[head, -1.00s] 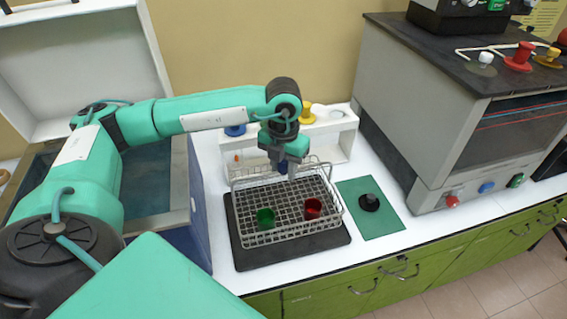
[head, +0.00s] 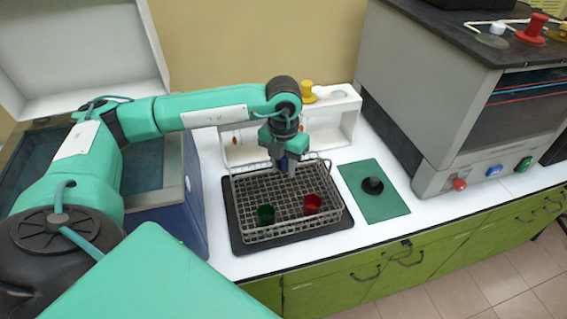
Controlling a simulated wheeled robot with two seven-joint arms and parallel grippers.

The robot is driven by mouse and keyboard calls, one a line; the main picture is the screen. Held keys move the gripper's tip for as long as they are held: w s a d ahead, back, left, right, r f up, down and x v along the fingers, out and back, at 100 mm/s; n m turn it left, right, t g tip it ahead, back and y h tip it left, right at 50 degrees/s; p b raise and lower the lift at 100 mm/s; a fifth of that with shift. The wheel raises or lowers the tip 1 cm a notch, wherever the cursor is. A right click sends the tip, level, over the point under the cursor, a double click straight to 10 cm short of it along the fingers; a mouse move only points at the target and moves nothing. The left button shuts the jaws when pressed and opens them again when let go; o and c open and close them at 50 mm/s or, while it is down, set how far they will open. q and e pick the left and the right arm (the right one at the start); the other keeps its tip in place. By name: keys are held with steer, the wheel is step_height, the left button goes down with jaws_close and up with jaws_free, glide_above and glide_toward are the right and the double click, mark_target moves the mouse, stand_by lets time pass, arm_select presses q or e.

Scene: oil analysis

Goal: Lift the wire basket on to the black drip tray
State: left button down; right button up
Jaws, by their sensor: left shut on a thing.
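The wire basket (head: 283,208) is over the black drip tray (head: 236,238), whose dark edge shows around it on the left and front. I cannot tell whether the basket rests on the tray or hangs just above it. A green cup (head: 265,214) and a red cup (head: 312,204) stand in the basket. My left gripper (head: 287,169) points down at the basket's back part and is shut on the basket; its fingertips are partly hidden. My right gripper is not in view.
A green mat (head: 376,203) with a black knob-like object (head: 373,185) lies right of the tray. A white rack (head: 335,120) stands behind. A large grey machine (head: 440,100) stands at the right; a blue-sided open bath (head: 194,190) is at the left.

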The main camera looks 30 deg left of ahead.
arm_select(q)
steer(key=c, duration=1.1)
jaws_free()
steer(key=shift+o, duration=0.8)
step_height(320, 180, up, 13)
steer(key=b, duration=0.2)
steer(key=shift+f+b, duration=0.1)
steer(key=shift+b, duration=0.25)
steer(key=shift+r, duration=0.55)
